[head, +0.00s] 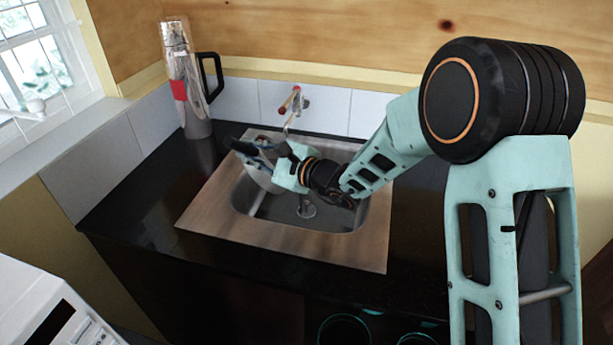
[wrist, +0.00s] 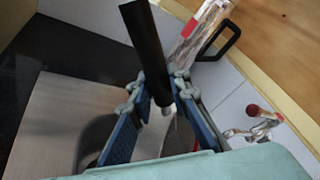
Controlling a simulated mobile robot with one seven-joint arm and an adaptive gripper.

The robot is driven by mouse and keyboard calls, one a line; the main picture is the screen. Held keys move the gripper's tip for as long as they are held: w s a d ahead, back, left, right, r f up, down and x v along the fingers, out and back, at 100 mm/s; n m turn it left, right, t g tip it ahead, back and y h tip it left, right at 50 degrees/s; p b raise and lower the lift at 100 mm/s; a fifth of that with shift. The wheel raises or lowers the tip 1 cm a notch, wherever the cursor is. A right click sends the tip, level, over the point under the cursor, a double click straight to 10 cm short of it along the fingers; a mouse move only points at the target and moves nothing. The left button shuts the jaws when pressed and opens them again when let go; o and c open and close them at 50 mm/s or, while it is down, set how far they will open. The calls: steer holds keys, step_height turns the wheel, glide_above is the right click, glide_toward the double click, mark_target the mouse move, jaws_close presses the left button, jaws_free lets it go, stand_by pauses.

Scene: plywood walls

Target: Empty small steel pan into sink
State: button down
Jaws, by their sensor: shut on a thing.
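The small steel pan (head: 262,180) hangs tilted over the left part of the sink, partly hidden by my gripper in the head view. Its black handle (wrist: 142,40) sticks up between the fingers in the wrist view. My gripper (head: 268,150) is shut on the handle; its blue finger pads also show in the wrist view (wrist: 162,105). The sink (head: 340,218) is a steel basin with a drain, set in a wooden surround. I cannot see into the pan or tell whether anything is in it.
A red-handled tap (head: 293,102) is on the tiled wall behind the sink. A tall grey jug-like container (head: 190,95) with a black handle stands at the back left. The dark counter (head: 140,205) is clear at left. A window (head: 45,55) is at far left.

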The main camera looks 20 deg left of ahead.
steer(key=shift+w+d+r+m+y+p, duration=0.2)
steer(key=shift+w+d+r+p, duration=0.1)
steer(key=shift+r+p, duration=0.2)
steer(key=shift+w+d+r+m+y+p, duration=0.15)
steer(key=shift+d+r+m+y+p, duration=0.15)
steer(key=shift+p, duration=0.2)
steer(key=shift+w+d+r+m+t+y+p, duration=0.2)
steer(key=shift+w+d+r+m+y+p, duration=0.2)
steer(key=shift+w+d+r+m+p, duration=0.35)
steer(key=shift+w+d+r+m+t+y+p, duration=0.2)
steer(key=shift+w+d+r+m+y+p, duration=0.2)
steer(key=shift+d+p, duration=0.45)
stand_by(0.6)
